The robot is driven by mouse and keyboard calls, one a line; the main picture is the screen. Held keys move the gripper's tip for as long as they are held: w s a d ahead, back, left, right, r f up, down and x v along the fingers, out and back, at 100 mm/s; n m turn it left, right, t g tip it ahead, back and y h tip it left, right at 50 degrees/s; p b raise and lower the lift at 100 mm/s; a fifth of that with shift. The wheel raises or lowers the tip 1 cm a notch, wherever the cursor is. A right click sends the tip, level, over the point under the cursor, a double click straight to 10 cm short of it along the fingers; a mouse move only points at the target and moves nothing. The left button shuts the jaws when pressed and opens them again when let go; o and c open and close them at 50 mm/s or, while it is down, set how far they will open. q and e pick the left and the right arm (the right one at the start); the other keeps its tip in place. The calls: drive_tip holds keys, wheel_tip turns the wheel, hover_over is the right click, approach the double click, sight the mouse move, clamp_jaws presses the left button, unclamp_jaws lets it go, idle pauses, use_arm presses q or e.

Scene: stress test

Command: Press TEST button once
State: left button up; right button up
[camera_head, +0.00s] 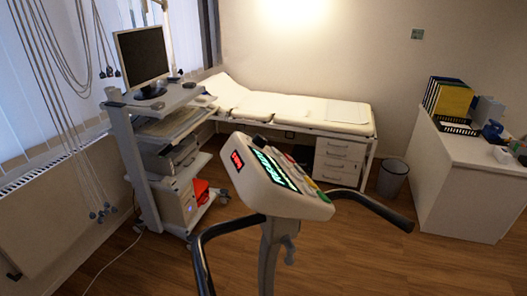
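A pale console (274,184) stands upright on a grey post in the middle of the head view, close to me. It has a small red-lit display (237,161) on its left side and a green-lit screen (273,169) on its top face. A row of coloured buttons (299,172), red, yellow and green among them, runs along its right part. The labels are too small to read, so I cannot tell which is the TEST button. Neither of my grippers shows in this view.
Dark handlebars (372,208) curve out on both sides of the console. A monitor cart (160,150) stands at the left. An examination bed (290,108) lies behind, with a waste bin (392,178) and a white counter (470,185) at the right. The wooden floor (360,260) at the front right is clear.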

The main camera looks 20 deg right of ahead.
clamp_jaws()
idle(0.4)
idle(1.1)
